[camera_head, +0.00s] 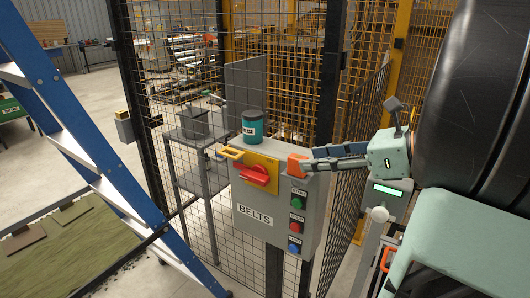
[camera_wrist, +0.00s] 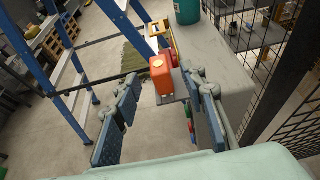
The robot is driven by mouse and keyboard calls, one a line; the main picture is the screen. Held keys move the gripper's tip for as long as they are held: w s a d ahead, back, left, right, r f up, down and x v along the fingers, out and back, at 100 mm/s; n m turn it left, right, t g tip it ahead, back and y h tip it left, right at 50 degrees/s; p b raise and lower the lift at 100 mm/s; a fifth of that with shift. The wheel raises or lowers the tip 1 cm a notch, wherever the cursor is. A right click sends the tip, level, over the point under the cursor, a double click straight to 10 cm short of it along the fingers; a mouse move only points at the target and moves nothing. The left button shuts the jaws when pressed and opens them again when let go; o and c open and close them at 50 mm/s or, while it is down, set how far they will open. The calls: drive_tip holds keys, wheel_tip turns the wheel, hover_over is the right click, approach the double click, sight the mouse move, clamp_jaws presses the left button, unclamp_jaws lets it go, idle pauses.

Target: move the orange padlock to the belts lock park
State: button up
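The orange padlock (camera_head: 297,163) is at the upper right edge of the grey BELTS box (camera_head: 258,239), right of the red rotary switch (camera_head: 255,177). In the wrist view the padlock (camera_wrist: 163,78) shows between the tips of my gripper's fingers, close to the right one. My gripper (camera_head: 312,160) is open, and its fingers reach in from the right; in the wrist view (camera_wrist: 163,92) the fingers stand apart. Whether they touch the padlock is unclear. A yellow loop (camera_head: 232,153) sticks out left of the switch. I cannot tell which part is the belts lock park.
A teal canister (camera_head: 252,126) stands on top of the box. Green, red and blue buttons line the box's right side. Mesh fencing (camera_head: 190,60) stands behind, and a blue ladder (camera_head: 95,160) is at left. A large black roll (camera_head: 475,90) is at right.

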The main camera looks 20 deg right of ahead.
drive_tip(key=v, duration=0.7)
drive_tip(key=shift+w+a+f, duration=0.1)
